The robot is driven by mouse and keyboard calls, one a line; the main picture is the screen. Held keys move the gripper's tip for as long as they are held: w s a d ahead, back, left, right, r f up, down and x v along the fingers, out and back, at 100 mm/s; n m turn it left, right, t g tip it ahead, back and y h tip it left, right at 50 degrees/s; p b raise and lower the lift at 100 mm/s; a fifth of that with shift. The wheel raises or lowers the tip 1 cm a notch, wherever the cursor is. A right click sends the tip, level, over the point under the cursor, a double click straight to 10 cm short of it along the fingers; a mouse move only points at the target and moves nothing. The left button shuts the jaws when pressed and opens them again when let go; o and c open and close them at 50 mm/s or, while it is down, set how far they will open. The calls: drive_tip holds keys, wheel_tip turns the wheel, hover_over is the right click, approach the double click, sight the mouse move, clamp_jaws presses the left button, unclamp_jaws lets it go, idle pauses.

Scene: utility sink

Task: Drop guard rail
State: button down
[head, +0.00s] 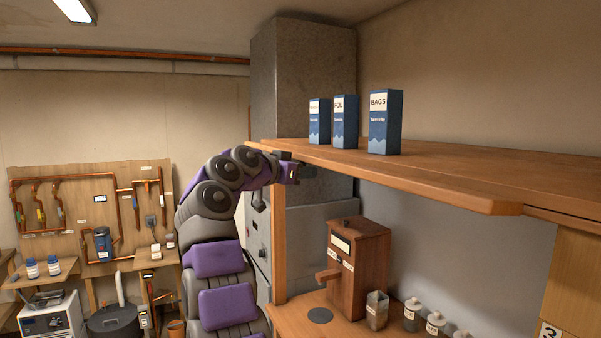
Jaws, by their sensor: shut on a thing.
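A long wooden guard rail (400,185) runs along the front edge of the shelf (470,165), with a rounded right end. It looks level with the shelf board; its exact joint to the shelf is hard to make out. My gripper (292,172) is at the front edge near the left end of the shelf, just at the underside of the rail. It is shut on the rail there, though the fingertips are small and partly hidden. Three blue boxes (385,122) stand upright on the shelf behind the rail, apart from my gripper.
A wooden post (279,240) stands below the shelf beside my gripper. Under the shelf, a brown wooden dispenser (358,265) and several jars (412,315) stand on a lower counter (300,318). A pipe board (90,215) and blue pump (103,243) are at the far left.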

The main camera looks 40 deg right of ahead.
drive_tip(key=r+y+p, duration=0.1)
drive_tip(key=p, duration=0.2)
drive_tip(key=shift+a+r, duration=0.1)
drive_tip(key=shift+y+p, duration=0.4)
drive_tip(key=shift+p, duration=0.3)
drive_tip(key=shift+w, duration=0.1)
drive_tip(key=shift+f, duration=0.3)
drive_tip(key=c, duration=0.8)
unclamp_jaws()
drive_tip(key=shift+w, duration=0.15)
drive_tip(key=shift+a, duration=0.1)
drive_tip(key=shift+r, duration=0.1)
drive_tip(key=shift+a, duration=0.2)
drive_tip(key=v, duration=1.7)
drive_tip(key=shift+r+p, duration=0.15)
drive_tip(key=shift+p, duration=0.25)
